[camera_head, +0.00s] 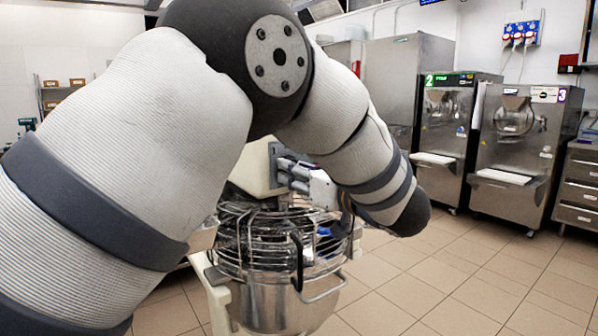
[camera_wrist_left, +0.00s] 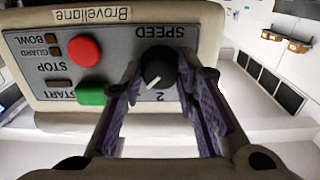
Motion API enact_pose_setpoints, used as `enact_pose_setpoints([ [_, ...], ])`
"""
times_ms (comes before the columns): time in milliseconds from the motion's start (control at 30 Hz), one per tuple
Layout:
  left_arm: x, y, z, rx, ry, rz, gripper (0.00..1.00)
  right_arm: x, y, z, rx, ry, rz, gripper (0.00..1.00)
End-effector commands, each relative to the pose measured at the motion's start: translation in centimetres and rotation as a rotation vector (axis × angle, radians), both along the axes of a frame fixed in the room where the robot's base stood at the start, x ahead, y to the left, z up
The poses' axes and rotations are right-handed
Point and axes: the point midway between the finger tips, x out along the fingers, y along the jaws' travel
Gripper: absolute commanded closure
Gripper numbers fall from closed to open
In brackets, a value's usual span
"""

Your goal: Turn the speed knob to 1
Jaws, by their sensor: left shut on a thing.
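The black speed knob (camera_wrist_left: 158,66) is on the grey control panel (camera_wrist_left: 25,45) of a mixer, which shows upside down in the left wrist view. Its white pointer line slants down and left in that picture, and a "2" is printed below it. My left gripper (camera_wrist_left: 159,72) has its purple-padded fingers on both sides of the knob and is shut on it. In the head view my left gripper (camera_head: 292,172) is at the side of the mixer's cream head (camera_head: 252,168), and the knob is hidden there. My right gripper is not in view.
A red stop button (camera_wrist_left: 84,51) and a green start button (camera_wrist_left: 91,95) are close to the left finger. Below the head are the wire guard (camera_head: 262,240) and steel bowl (camera_head: 275,305). Batch freezers (camera_head: 515,150) stand at the right, with clear tiled floor before them.

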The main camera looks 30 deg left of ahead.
Motion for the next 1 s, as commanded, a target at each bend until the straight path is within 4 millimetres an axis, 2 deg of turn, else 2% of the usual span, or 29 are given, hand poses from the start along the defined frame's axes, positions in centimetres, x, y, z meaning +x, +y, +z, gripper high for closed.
enact_pose_setpoints([
  [367, -0.1, 0.0, 0.2, -0.057, -0.134, 0.002, 0.99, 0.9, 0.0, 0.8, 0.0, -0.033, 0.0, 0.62],
  [633, 0.0, 0.0, 0.1, -0.151, -0.359, 0.003, 0.99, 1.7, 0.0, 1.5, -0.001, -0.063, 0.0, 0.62],
  [1000, 0.1, 0.0, -0.1, -0.285, -0.682, 0.002, 0.99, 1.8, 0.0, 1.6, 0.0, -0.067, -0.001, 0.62],
])
